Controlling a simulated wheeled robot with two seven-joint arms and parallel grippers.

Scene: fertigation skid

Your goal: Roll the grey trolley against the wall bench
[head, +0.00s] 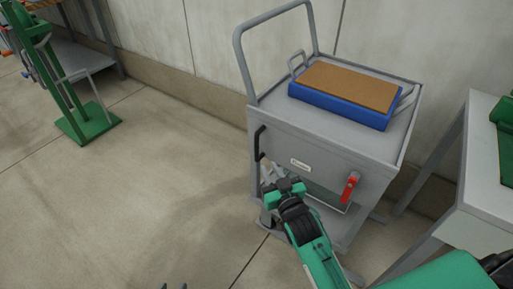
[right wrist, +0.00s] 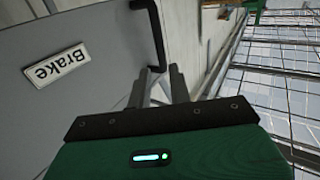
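The grey trolley (head: 325,186) stands near the wall, with a push handle (head: 240,60) at its far left. Its front panel has a black grab handle (head: 260,142), a small label and a red lever (head: 349,188). In the right wrist view the label reads "Brake" (right wrist: 56,64), upside down. My right gripper (head: 270,174) is at the panel, just below the black handle. In the right wrist view its fingers (right wrist: 158,82) are apart, with the handle's end (right wrist: 157,66) close to their tips; I cannot tell whether they touch. My left gripper (head: 174,286) shows only two separated tips at the bottom edge.
A blue box with a brown top (head: 345,92) lies on the trolley. A pale bench (head: 485,190) stands close on the right, with a green object on it. Another bench (head: 82,58) and a green stand (head: 88,122) are at the upper left. The floor at left is clear.

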